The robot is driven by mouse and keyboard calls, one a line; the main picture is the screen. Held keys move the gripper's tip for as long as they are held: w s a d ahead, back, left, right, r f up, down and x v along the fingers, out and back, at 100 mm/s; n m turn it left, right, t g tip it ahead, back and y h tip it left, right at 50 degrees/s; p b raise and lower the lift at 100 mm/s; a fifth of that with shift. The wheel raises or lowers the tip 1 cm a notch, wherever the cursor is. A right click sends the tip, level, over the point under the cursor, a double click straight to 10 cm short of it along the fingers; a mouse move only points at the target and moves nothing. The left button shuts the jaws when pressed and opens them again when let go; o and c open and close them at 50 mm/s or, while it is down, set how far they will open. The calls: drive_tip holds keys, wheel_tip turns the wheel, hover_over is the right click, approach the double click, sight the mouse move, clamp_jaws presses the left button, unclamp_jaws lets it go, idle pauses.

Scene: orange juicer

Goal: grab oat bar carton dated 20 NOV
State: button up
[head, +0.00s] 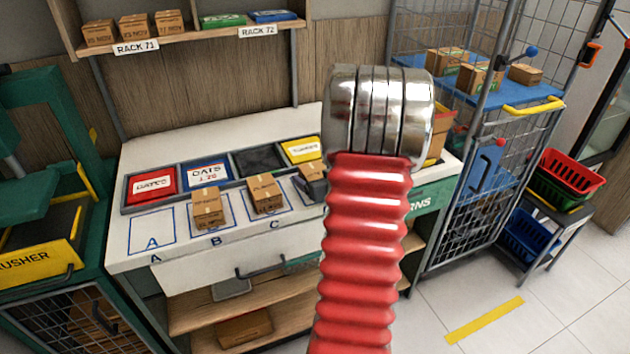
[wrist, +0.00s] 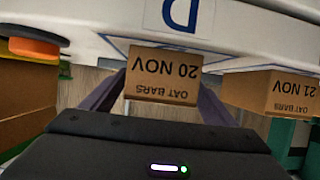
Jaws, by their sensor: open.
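In the wrist view, which appears upside down, a brown carton (wrist: 165,75) reads OAT BARS and 20 NOV. It is by a label with the letter D. My gripper (wrist: 162,88) is open, with one dark finger on each side of this carton; whether they touch it is unclear. A second oat bar carton (wrist: 275,93), reading 21 NOV, is to the right, outside the fingers. In the head view, a carton (head: 315,172) shows partly behind my red arm, right of the carton on square C (head: 265,193). My arm hides most of my gripper there.
Another carton (head: 207,208) stands on square B; square A (head: 152,232) is bare. Trays (head: 207,174) line the back of the counter. Cartons (head: 135,26) sit on the rack above. A wire cage (head: 455,195) stands at right. The wrist view shows an orange round part (wrist: 33,47) at left.

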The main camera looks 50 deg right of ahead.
sight(315, 172)
drive_tip(key=shift+c, duration=0.5)
drive_tip(key=c, duration=1.1)
drive_tip(key=shift+r, duration=0.1)
drive_tip(key=shift+c, duration=0.2)
wheel_tip(315, 172, up, 10)
drive_tip(key=shift+f, duration=0.1)
